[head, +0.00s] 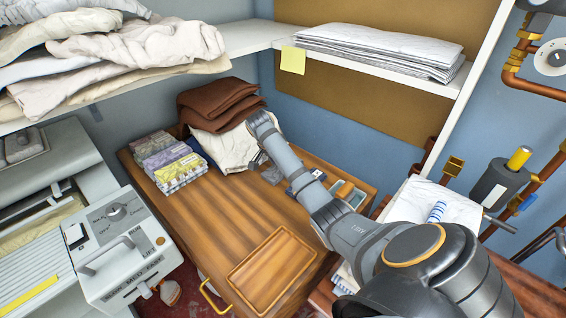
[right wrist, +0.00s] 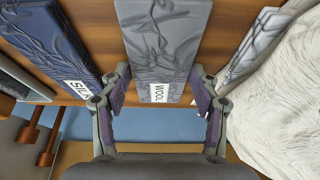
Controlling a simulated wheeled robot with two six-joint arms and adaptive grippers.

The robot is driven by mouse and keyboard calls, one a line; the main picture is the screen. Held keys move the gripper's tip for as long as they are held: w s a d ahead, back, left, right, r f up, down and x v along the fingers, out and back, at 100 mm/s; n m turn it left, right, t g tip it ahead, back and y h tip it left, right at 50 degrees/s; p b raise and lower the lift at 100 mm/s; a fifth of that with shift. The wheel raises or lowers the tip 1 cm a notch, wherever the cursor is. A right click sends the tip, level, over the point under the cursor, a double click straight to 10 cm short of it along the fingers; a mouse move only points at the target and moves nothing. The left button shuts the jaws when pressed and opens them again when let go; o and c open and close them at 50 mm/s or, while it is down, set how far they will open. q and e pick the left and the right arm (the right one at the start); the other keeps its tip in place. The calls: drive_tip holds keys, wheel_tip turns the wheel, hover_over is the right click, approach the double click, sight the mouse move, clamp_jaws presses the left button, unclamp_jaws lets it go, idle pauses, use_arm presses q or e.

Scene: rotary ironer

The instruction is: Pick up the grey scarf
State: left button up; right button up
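A grey folded scarf (right wrist: 165,40) with a white "WOOL" label lies on the wooden top in the right wrist view. My right gripper (right wrist: 160,84) is open, with one finger on each side of the scarf's labelled end. I cannot tell whether the fingers touch it. My left gripper is not in view.
A cream cloth (right wrist: 290,100) lies beside the scarves. On the wooden cabinet (head: 205,235), stacked patterned cloths (head: 165,160) and brown folded fabric (head: 218,100) stand left of my arm. An empty wooden tray (head: 272,270) lies at the front. A shelf (head: 255,38) runs above.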

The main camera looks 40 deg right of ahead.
drive_tip(key=c, duration=0.4)
drive_tip(key=shift+r, duration=0.1)
drive_tip(key=shift+r, duration=0.25)
drive_tip(key=v, duration=0.4)
drive_tip(key=shift+s+d+r, duration=0.2)
drive_tip(key=shift+s+d, duration=0.05)
drive_tip(key=shift+s, duration=0.1)
drive_tip(key=s+a+r+p, duration=0.8)
drive_tip(key=a+p, duration=0.2)
drive_tip(key=p, duration=0.6)
